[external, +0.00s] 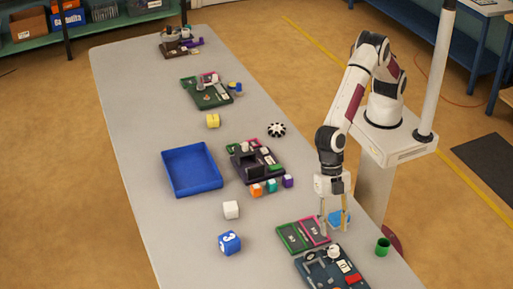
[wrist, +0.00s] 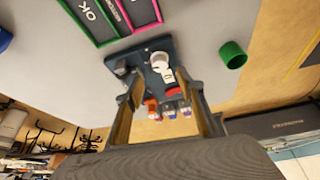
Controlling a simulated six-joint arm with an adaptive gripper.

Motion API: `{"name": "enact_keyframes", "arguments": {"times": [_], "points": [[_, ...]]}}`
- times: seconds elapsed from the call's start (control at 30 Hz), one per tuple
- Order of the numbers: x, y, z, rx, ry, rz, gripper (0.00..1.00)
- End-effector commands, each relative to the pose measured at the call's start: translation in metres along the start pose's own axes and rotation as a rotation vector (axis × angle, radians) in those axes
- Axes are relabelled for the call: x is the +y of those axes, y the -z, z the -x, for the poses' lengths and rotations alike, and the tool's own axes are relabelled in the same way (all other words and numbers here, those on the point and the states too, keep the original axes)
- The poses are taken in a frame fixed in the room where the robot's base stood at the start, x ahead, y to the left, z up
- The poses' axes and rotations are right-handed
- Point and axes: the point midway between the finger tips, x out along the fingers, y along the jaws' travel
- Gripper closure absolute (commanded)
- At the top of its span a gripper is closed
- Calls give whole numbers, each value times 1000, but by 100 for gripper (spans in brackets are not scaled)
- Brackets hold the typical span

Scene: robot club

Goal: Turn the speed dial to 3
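A dark blue control panel (external: 318,278) lies at the near end of the table. A white round knob (external: 334,252), which looks like the dial, stands at its far edge. The panel (wrist: 127,61) also shows in the wrist view, with the white knob (wrist: 160,61) ahead of my fingers. Its number marks are too small to read. A red part (external: 353,279) is on the panel too. My gripper (external: 334,229) points down just beyond the panel, above the table. Its two tan fingers (wrist: 160,92) are apart with nothing held between them.
Green and pink framed signs (external: 291,239) lie left of my gripper. A green cup (external: 383,247) stands to the right and a light blue item (external: 340,217) lies behind the fingers. A blue cube (external: 230,243), white cube (external: 231,210) and blue tray (external: 192,187) are farther left.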

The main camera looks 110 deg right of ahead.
Motion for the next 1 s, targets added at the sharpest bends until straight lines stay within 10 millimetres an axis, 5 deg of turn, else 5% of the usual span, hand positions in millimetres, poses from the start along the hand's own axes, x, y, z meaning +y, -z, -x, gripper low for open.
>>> {"name": "enact_keyframes", "arguments": {"times": [0.6,1.0], "points": [[0,0,-61,0,0,0,62],[0,0,-69,0,-1,-1,62]]}}
